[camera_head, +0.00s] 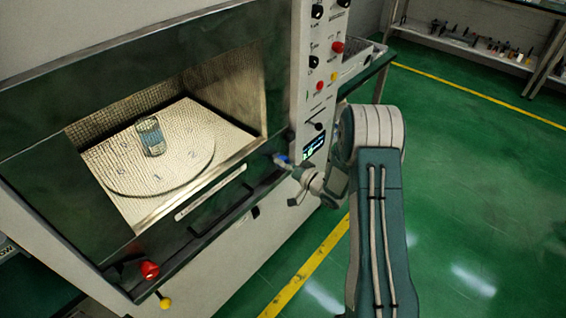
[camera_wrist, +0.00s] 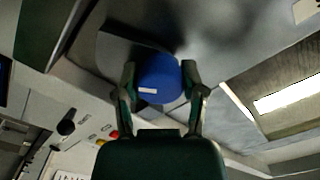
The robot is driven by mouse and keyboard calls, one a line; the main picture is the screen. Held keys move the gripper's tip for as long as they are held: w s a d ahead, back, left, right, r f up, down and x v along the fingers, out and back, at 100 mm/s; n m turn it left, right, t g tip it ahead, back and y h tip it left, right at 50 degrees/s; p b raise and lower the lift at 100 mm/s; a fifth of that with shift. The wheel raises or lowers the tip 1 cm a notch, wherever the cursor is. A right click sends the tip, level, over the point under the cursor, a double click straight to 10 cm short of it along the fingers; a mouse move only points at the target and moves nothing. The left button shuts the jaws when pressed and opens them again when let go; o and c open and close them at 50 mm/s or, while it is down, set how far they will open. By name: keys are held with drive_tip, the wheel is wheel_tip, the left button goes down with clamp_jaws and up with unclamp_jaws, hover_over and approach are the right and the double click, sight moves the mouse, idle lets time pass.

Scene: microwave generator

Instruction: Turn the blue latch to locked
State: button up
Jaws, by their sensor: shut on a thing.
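The fingers partly hide the knob's sides. The latch's lock marking cannot be read.
A red knob (camera_head: 149,270) and a yellow knob (camera_head: 165,302) stick out at lower left. Open green floor (camera_head: 470,190) lies to the right.

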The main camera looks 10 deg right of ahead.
drive_tip(key=n, duration=0.3)
drive_tip(key=shift+f+n, duration=0.1)
drive_tip(key=shift+n, duration=0.3)
drive_tip(key=n, duration=0.9)
drive_tip(key=shift+n, duration=2.1)
drive_tip(key=shift+f, duration=0.1)
drive_tip(key=o, duration=1.2)
drive_tip(key=shift+c, duration=0.2)
